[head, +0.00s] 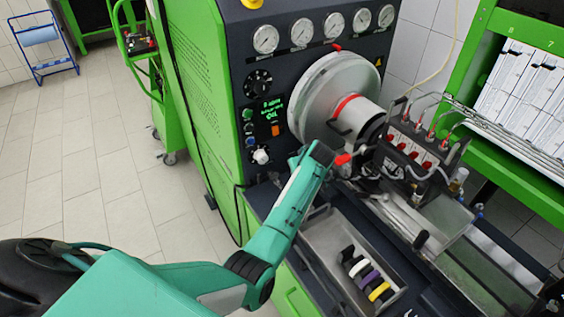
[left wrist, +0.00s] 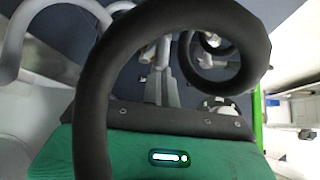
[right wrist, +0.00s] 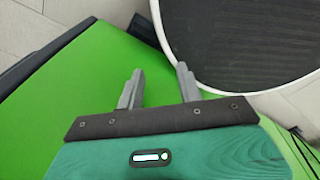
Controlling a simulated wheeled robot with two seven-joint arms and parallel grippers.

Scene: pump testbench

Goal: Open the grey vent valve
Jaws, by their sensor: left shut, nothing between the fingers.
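I cannot make out with certainty which part is the grey vent valve. A light grey knob (head: 260,156) sits low on the dark control panel, left of my left arm's end. In the head view my left arm reaches up to the bench, and its fingers are hidden behind its own wrist. In the left wrist view my left gripper (left wrist: 161,52) is shut and empty, with a thick black loop (left wrist: 92,90) close in front of the camera. My right gripper (right wrist: 158,82) is open and empty above a green surface. It is outside the head view.
The large round drum (head: 325,85) and the black block with red fittings (head: 410,150) stand close to my left arm's end. A metal tray (head: 322,236) with several coloured rings is below. In the right wrist view a white-rimmed dark round thing (right wrist: 235,45) is near the fingers.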

